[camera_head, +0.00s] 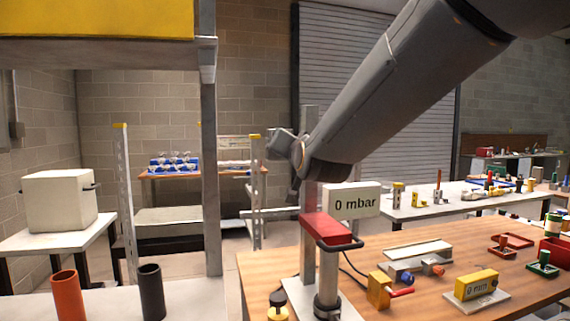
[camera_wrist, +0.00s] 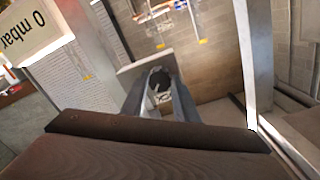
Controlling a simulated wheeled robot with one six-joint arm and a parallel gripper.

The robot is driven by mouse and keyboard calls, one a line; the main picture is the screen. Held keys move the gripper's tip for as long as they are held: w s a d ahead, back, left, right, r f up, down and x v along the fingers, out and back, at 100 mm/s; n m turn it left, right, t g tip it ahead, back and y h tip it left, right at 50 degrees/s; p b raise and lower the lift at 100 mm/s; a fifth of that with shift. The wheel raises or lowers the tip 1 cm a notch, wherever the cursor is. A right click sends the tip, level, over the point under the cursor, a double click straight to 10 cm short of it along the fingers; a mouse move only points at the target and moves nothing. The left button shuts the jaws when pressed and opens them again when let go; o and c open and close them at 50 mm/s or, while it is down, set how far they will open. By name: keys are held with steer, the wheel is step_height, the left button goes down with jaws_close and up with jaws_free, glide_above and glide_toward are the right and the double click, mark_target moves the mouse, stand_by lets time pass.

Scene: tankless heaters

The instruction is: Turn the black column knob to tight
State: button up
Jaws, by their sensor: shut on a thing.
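My gripper (camera_wrist: 160,98) is shut on a small dark round thing (camera_wrist: 159,80), seen between its two fingers in the wrist view; it looks like the black column knob, though its shape is only partly shown. In the head view my gripper (camera_head: 295,184) is beside the upper part of the grey upright column (camera_head: 309,262). The knob is hidden there by my arm and the column. A white display (camera_head: 352,201) reading 0 mbar is mounted at the column; it also shows at the upper left of the wrist view (camera_wrist: 30,30).
A red block (camera_head: 326,229) with a dark handle sits on the column stand, below the display. A grey post (camera_head: 212,170) stands to the left.

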steer(key=shift+d+f+m+y+b, duration=0.1)
steer(key=shift+m+y+b, duration=0.1)
steer(key=shift+m+b, duration=3.5)
steer(key=shift+f+m+y+b, duration=0.1)
steer(key=shift+m+y+b, duration=0.1)
steer(key=shift+m+b, duration=3.45)
steer(key=shift+n+b, duration=0.85)
steer(key=shift+b, duration=0.3)
steer(key=o, duration=1.1)
steer(key=shift+c, duration=0.2)
steer(key=shift+r, duration=0.1)
